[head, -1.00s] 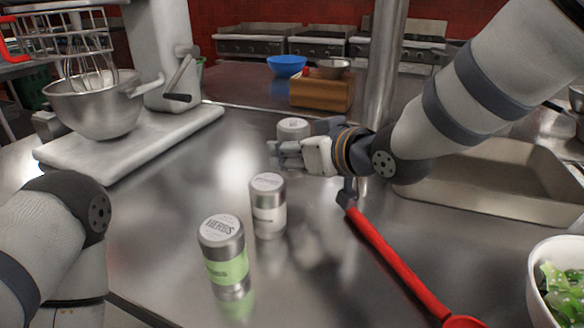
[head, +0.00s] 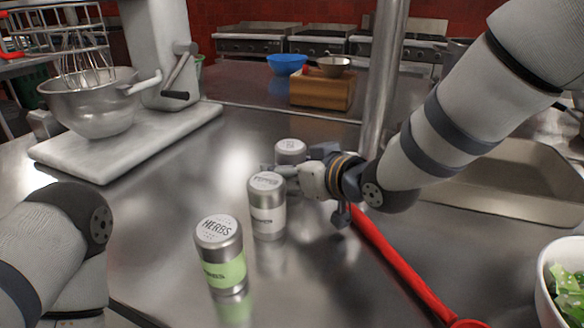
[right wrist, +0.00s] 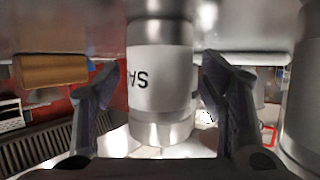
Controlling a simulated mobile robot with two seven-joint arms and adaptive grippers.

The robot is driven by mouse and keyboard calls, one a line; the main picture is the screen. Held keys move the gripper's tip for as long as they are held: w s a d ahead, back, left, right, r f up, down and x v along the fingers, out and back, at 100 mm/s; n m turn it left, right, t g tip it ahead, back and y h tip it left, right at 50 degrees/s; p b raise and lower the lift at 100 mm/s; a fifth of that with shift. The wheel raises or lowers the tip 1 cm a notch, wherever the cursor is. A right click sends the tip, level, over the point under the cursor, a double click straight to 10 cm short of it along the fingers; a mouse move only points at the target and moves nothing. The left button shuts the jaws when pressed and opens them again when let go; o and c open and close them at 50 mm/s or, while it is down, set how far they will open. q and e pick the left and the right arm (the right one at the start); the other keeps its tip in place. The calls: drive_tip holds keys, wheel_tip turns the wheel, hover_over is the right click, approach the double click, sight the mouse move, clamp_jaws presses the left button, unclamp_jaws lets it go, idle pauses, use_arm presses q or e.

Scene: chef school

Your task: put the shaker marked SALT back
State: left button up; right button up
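The SALT shaker (head: 290,151) is a metal cylinder with a white label, upright on the steel counter behind another shaker. Its lower part is hidden in the head view. In the right wrist view, which is upside down, the shaker (right wrist: 160,85) shows the letters "SA". My right gripper (head: 280,178) is around it; its fingers (right wrist: 160,95) stand either side with a gap to each. A white-labelled shaker (head: 267,208) stands just in front, its lid lettering blurred. The green HERBS shaker (head: 221,258) stands nearest. My left gripper is out of view; only its arm shows.
A red-handled utensil (head: 395,258) lies on the counter to the right. A metal tray (head: 500,185) and a white bowl of greens (head: 548,290) are at right. A mixer (head: 120,130) stands at left. A wooden box (head: 322,92) and metal pole (head: 380,80) are behind.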

drive_tip(key=shift+r, duration=0.2)
drive_tip(key=v, duration=0.3)
drive_tip(key=p+v, duration=0.1)
drive_tip(key=v, duration=0.3)
drive_tip(key=shift+w+a+r, duration=0.1)
drive_tip(key=shift+w+r, duration=0.1)
drive_tip(key=shift+r, duration=0.15)
drive_tip(key=v, duration=0.4)
drive_tip(key=shift+f, duration=0.3)
drive_tip(key=shift+s+d+r, duration=0.15)
drive_tip(key=shift+s+d, duration=0.25)
drive_tip(key=shift+s, duration=0.15)
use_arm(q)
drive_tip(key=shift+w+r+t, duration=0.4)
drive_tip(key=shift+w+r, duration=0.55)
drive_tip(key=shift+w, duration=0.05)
